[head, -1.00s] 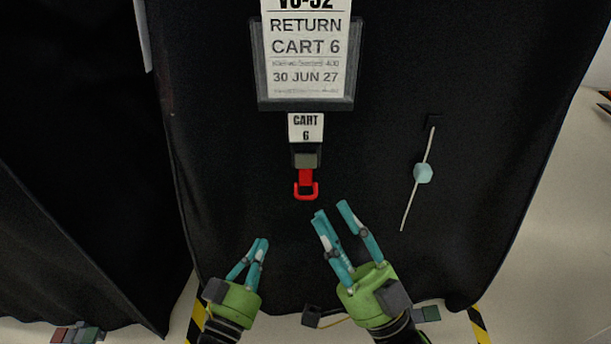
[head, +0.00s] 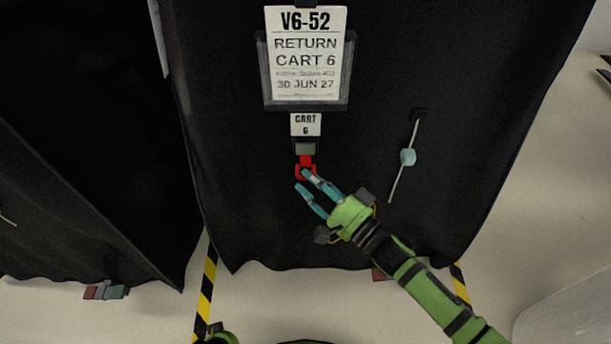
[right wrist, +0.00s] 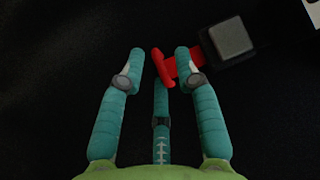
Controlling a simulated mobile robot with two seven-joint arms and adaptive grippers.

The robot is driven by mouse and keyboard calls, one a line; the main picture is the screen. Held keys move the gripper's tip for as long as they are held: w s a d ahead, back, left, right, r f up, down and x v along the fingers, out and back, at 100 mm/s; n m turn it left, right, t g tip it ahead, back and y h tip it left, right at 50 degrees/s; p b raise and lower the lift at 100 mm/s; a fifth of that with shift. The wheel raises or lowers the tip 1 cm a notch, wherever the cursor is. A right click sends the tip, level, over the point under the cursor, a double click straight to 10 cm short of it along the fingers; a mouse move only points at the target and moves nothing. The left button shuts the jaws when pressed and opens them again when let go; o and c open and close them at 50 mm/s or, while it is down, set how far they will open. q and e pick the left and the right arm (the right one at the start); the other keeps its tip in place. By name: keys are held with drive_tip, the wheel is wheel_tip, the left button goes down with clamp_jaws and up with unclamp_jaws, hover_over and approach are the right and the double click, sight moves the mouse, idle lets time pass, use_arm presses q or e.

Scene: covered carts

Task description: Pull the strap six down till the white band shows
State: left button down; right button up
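The strap under the "CART 6" tag (head: 306,125) ends in a red pull loop (head: 305,162) below a grey buckle (head: 305,147). No white band is visible. My right gripper (head: 303,180) is at the loop, with its fingertips overlapping the loop's lower part in the head view. In the right wrist view the red loop (right wrist: 163,69) lies between the spread fingers of the gripper (right wrist: 160,52), in front of the middle finger. The gripper is open; I cannot tell whether it touches the loop. My left gripper's fingers are out of view.
The black cover (head: 240,190) hangs behind the strap, with a sign (head: 306,55) above. A thin rod with a pale blue knob (head: 407,157) is to the right. Another covered cart (head: 90,180) stands left. Yellow-black floor tape (head: 207,285) runs below.

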drive_tip(key=shift+x, duration=1.1)
clamp_jaws()
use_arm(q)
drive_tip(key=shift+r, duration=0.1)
use_arm(e)
drive_tip(key=shift+r, duration=0.1)
